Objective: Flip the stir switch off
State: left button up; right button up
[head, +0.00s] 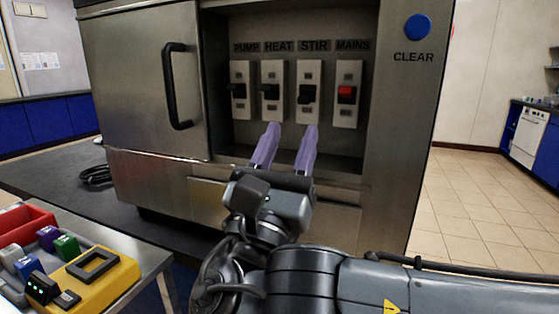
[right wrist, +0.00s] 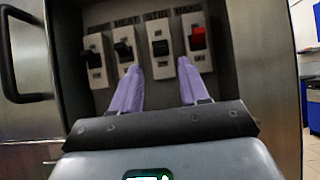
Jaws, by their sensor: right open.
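The stir switch (head: 308,92) is a black toggle on a pale plate under the label STIR (head: 314,45), third in a row in the cabinet recess. In the right wrist view the stir switch (right wrist: 160,47) is straight ahead, between and beyond my fingertips. My right gripper (head: 287,132) is open and empty, with its two purple fingers pointing at the panel below the stir switch. The fingers appear apart from the switch, though the exact gap is hard to judge. My left gripper is not in view.
The pump (head: 239,91), heat (head: 272,91) and red mains (head: 346,93) switches flank the stir switch. A cabinet door with a black handle (head: 178,86) is at left, and a blue CLEAR button (head: 418,27) at upper right. A side table (head: 145,262) holds coloured items.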

jog(key=shift+p+v, duration=0.6)
jog(key=shift+v, duration=1.9)
